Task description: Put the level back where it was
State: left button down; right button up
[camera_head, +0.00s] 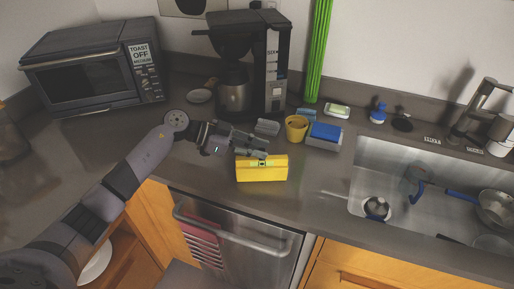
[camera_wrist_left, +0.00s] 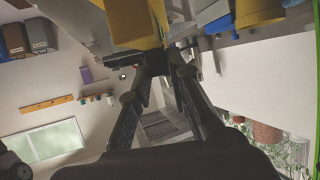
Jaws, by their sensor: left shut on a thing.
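The level (camera_head: 262,173) is a yellow block with a small green vial at its top edge. In the head view it is at the front edge of the counter, above the dishwasher; I cannot tell whether it touches the counter. My left gripper (camera_head: 260,149) reaches in from the left and is shut on the level's upper edge. In the left wrist view the fingers (camera_wrist_left: 160,62) come together at the yellow level (camera_wrist_left: 132,22), which is cut off by the top of the picture. My right gripper is not in view.
Behind the level are a yellow cup (camera_head: 296,128), a blue-topped box (camera_head: 324,134) and a coffee maker (camera_head: 262,60). A microwave (camera_head: 95,65) stands at the left. The sink (camera_head: 350,205) is to the right. Bare counter (camera_head: 215,180) lies left of the level.

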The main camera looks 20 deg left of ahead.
pick_arm(q)
jog(key=c, duration=1.8)
grip_release()
jog(key=shift+f, duration=0.1)
jog(key=o, duration=0.3)
jog(key=shift+s+a+r, duration=0.1)
jog(key=shift+a+r, duration=0.1)
jog(key=shift+a, duration=0.05)
jog(key=shift+b+v, duration=1.65)
jog(key=shift+v, duration=4.15)
